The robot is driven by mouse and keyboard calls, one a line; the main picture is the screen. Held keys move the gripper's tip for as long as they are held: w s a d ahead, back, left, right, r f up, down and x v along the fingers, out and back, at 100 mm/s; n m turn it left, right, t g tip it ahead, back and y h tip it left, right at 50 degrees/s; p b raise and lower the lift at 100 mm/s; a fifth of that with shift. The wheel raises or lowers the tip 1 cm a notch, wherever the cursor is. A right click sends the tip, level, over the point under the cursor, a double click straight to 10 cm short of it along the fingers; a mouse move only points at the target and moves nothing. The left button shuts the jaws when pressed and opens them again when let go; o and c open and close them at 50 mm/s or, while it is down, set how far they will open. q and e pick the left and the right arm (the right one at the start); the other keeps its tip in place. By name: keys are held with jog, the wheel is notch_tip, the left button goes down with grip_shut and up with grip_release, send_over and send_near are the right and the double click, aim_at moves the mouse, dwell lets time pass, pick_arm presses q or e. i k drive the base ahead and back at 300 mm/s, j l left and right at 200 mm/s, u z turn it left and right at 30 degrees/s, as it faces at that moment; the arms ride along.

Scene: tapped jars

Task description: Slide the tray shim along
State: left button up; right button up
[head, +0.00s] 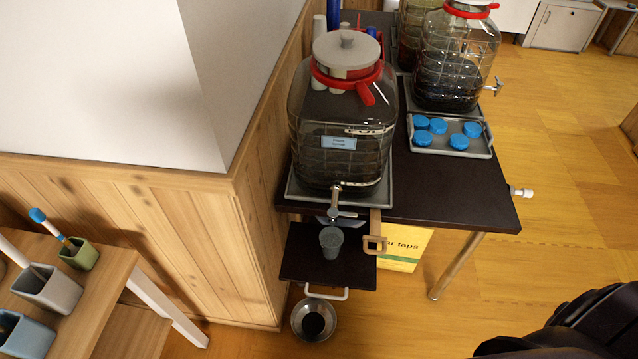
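A tan piece with a looped handle (375,238) sticks out at the front of the near jar's grey tray (291,190), at its right corner; it looks like the tray shim. Its rear part is hidden under the tray or jar. The large glass jar (340,165) of dark liquid stands on this tray, with a blue label, red clamp and pale lid. Its metal tap (340,203) points forward over a small grey cup (331,240). Neither of my grippers is in view; only a dark shape shows at the lower right, and I cannot tell what part it is.
The cup stands on a dark pull-out shelf (300,268) with a white handle, above a metal bowl (313,320) on the floor. A second jar (455,60) and a tray (447,147) of several blue caps stand behind. The table (450,195) is bare at its front right.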

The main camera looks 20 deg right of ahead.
aim_at(375, 231)
jog(key=z, duration=0.7)
